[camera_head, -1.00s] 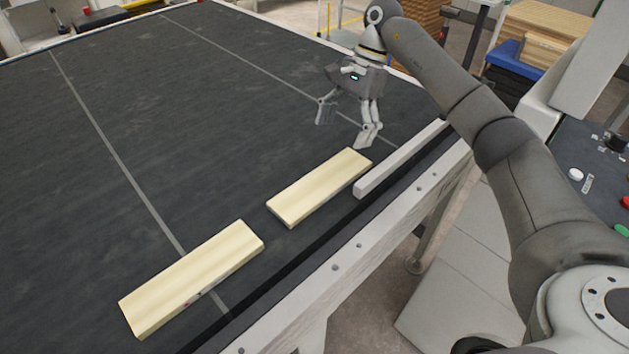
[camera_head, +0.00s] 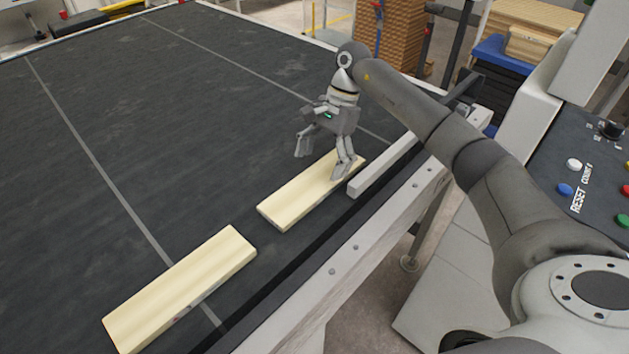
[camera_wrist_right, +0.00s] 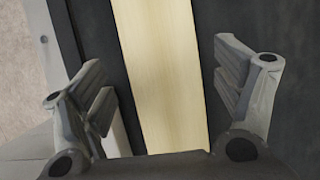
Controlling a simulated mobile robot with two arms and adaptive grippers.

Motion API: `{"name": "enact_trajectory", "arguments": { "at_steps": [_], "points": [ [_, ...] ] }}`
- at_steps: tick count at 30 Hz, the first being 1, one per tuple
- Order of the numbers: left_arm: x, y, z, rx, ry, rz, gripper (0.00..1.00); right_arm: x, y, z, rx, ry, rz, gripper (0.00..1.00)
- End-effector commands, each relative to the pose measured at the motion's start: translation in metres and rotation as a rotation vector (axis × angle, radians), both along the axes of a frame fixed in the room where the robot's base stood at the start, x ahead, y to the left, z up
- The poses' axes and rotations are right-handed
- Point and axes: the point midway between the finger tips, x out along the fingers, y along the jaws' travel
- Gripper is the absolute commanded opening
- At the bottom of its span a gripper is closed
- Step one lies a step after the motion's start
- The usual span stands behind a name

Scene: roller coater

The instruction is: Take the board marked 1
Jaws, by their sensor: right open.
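Two pale wooden boards lie on the dark belt in the head view. The nearer board (camera_head: 180,291) is at the lower left, with small dark marks on its long side edge that I cannot read. The farther board (camera_head: 300,197) lies to its upper right. My right gripper (camera_head: 322,166) is open and empty at the far end of the farther board. In the right wrist view that board (camera_wrist_right: 162,70) runs between the spread fingers (camera_wrist_right: 170,95), apart from both. No number 1 is readable on either board. My left gripper is not in view.
A light guide bar (camera_head: 382,166) lies along the belt's right edge, close to the farther board. A control panel (camera_head: 590,165) with coloured buttons stands at the right. The belt (camera_head: 120,150) to the left is clear.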

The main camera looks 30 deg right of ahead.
Motion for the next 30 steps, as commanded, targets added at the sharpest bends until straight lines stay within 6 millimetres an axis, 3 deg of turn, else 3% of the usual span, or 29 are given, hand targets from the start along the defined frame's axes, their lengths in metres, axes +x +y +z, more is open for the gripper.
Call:
{"name": "enact_trajectory", "arguments": {
  "at_steps": [3, 9, 17, 26, 30],
  "points": [
    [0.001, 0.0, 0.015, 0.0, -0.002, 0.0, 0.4, -0.002, 0.007, -0.012, 0.002, 0.004, 0.002, 0.86],
    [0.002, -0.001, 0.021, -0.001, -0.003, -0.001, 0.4, -0.005, 0.015, -0.035, 0.001, 0.002, 0.001, 0.86],
    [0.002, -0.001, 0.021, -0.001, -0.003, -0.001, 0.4, -0.005, 0.015, -0.039, 0.0, 0.001, 0.0, 0.86],
    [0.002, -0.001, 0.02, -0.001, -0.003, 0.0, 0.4, -0.005, 0.015, -0.039, 0.001, 0.001, 0.0, 0.48],
    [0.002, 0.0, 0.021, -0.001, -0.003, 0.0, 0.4, -0.004, 0.015, -0.038, 0.001, 0.0, 0.001, 0.46]
  ]
}}
